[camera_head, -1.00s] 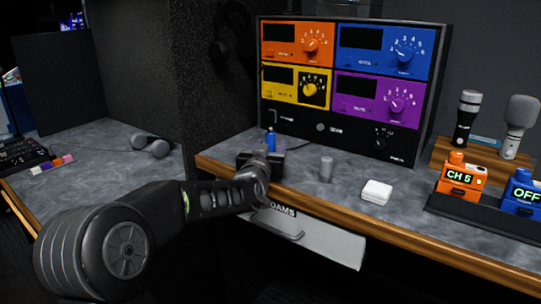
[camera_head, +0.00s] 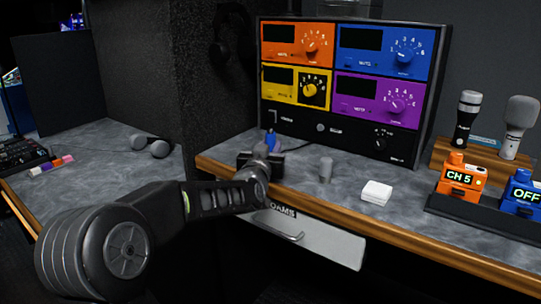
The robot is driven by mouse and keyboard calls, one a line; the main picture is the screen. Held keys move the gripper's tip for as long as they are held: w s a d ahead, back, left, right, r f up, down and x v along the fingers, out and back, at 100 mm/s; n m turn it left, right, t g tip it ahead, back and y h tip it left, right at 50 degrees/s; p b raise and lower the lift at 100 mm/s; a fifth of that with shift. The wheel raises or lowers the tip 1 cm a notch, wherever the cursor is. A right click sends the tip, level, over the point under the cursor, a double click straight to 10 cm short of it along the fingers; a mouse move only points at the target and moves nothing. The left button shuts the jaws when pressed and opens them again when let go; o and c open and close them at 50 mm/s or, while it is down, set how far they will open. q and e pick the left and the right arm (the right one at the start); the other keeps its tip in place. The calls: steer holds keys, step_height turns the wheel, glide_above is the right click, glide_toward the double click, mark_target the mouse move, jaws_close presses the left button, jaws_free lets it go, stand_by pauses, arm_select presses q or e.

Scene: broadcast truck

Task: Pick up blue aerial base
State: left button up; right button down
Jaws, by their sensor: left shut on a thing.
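The blue aerial base (camera_head: 271,139) is a small blue piece at the left part of the desk, in front of the coloured rack unit. My left gripper (camera_head: 262,157) is shut on it. The gripper hides its lower part, so I cannot tell whether it touches the desk. My right gripper is not in view.
A grey cylinder (camera_head: 326,169) and a white square box (camera_head: 376,192) stand right of my left gripper. The rack unit (camera_head: 345,90) stands behind. Orange (camera_head: 462,178) and blue (camera_head: 524,193) packs sit in a black tray at right. A drawer (camera_head: 315,240) hangs below the desk edge.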

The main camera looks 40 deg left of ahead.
arm_select(q)
jaws_close()
steer(key=shift+r, duration=0.1)
stand_by(0.8)
